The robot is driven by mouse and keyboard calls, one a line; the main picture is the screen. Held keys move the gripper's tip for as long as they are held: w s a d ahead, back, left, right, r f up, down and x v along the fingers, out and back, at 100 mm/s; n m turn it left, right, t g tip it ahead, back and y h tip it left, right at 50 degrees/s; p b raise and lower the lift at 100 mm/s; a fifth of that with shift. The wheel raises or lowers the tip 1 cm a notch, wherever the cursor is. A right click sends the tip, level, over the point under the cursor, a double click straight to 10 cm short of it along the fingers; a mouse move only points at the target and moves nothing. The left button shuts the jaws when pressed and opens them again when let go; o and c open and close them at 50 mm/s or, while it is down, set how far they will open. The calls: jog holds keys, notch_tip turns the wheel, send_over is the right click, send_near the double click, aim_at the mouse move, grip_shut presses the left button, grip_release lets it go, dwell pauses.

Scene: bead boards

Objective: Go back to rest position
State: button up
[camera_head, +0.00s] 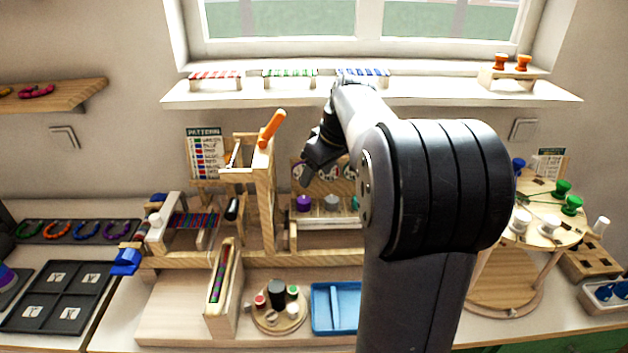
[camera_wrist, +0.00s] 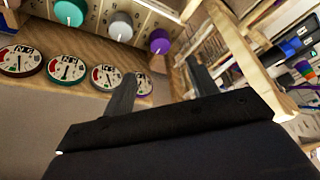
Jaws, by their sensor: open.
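My gripper (camera_head: 306,177) hangs at the end of my dark arm, in front of the wooden rack with dials in the head view. In the wrist view its two dark fingers (camera_wrist: 160,92) stand apart with nothing between them, so it is open and empty. Beyond the fingers are purple (camera_wrist: 159,41), grey (camera_wrist: 119,26) and green (camera_wrist: 70,11) knobs and a row of round dials (camera_wrist: 66,69). My arm hides part of the rack and the bench behind it in the head view.
A wooden frame with an orange handle (camera_head: 271,129) stands just left of my gripper. Below are a blue tray (camera_head: 318,322) and a round holder (camera_head: 262,317). A round peg table (camera_head: 548,240) stands at right. The windowsill (camera_head: 430,91) carries bead strips.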

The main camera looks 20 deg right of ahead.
aim_at(305, 200)
dwell(0.3)
jog(key=p+x, duration=0.1)
jog(key=x, duration=1)
jog(key=shift+r+n, duration=0.1)
jog(key=shift+n, duration=0.2)
